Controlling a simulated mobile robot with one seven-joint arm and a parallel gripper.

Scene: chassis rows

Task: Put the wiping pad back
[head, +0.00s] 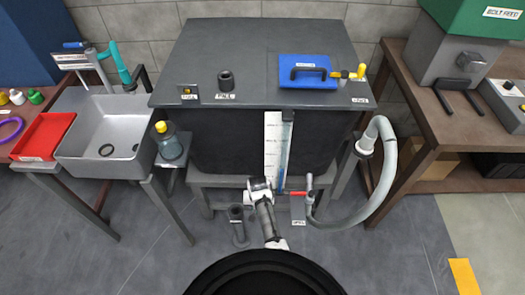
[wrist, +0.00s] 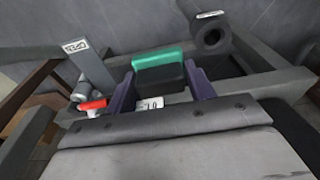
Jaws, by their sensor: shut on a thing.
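The wiping pad (wrist: 160,66) looks like a small block with a green face and a dark body. It sits between the two purple fingers of my gripper (wrist: 160,88) in the wrist view, and the fingers are shut on it. In the head view my gripper (head: 260,187) is low in front of the dark tank (head: 225,145), left of the red-handled valve (head: 298,193). The pad cannot be made out in the head view. A small white label (wrist: 150,103) shows just below the pad in the wrist view, partly hidden by my gripper.
A dark upright tube (head: 237,214) stands left of my gripper; its open ring (wrist: 212,38) shows in the wrist view. A grey hose (head: 378,185) curves at right. The tank stands on a grey frame (head: 220,181). A sink (head: 105,135) is at left.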

